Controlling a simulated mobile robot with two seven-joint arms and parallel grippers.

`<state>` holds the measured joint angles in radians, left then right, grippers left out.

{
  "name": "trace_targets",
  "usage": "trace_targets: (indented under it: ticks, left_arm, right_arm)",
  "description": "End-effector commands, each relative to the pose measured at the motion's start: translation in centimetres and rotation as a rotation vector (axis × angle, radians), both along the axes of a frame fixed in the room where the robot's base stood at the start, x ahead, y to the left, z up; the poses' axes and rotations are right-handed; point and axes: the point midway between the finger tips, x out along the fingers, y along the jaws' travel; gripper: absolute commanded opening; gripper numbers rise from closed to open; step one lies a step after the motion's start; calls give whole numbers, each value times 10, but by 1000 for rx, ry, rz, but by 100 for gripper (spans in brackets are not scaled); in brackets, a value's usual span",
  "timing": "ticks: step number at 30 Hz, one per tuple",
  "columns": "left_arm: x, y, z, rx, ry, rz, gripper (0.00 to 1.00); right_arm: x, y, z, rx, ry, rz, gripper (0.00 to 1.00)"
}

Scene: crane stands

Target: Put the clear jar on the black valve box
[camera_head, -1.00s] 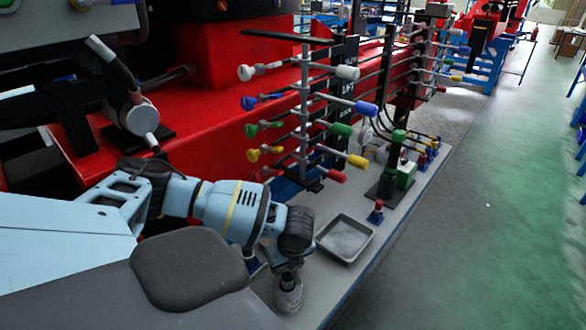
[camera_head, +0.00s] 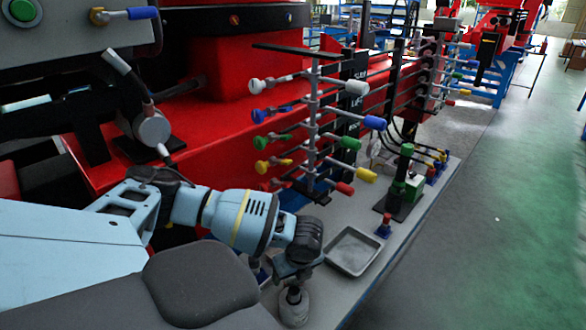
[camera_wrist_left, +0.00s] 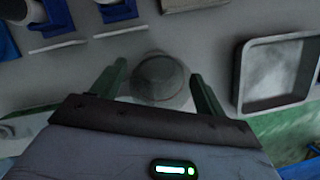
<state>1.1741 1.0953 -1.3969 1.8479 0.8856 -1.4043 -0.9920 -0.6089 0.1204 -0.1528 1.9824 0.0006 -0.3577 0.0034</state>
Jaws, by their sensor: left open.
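A round, greyish see-through jar (camera_wrist_left: 160,78) stands on the grey bench top between the two fingers of my left gripper (camera_wrist_left: 157,92) in the left wrist view. The fingers are apart, one on each side of it, and the gripper is open. In the head view the jar (camera_head: 294,310) shows at the bottom, under my left wrist, which hides part of it. A black base (camera_head: 398,209) carrying a green-topped post and a green box stands farther along the bench; I cannot tell whether it is the black valve box. My right gripper is not in view.
A shallow grey metal tray (camera_head: 371,240) lies right of my left wrist. A rack of coloured levers (camera_head: 313,130) rises behind. The bench's front edge borders the open green floor.

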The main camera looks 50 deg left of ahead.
Motion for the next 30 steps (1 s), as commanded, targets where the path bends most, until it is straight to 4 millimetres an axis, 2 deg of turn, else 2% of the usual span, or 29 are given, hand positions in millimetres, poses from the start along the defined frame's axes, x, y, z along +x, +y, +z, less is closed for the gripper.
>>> trace_targets:
  ticks: [9,15,19,25,28,30]
  left_arm:
    - [-4,-18,63,-1,-8,-1,74]
    - [-7,-27,93,0,-5,-1,74]
    - [-8,-30,104,-1,-2,0,74]
    - [-9,-32,108,0,0,1,74]
    - [-9,-34,105,-6,-2,0,60]
    - [-8,-41,99,-22,-8,-2,57]
  right_arm:
    - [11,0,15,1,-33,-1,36]
    - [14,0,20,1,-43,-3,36]
    - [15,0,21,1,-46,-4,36]
    - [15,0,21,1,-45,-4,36]
    - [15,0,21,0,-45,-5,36]
    - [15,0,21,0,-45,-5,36]
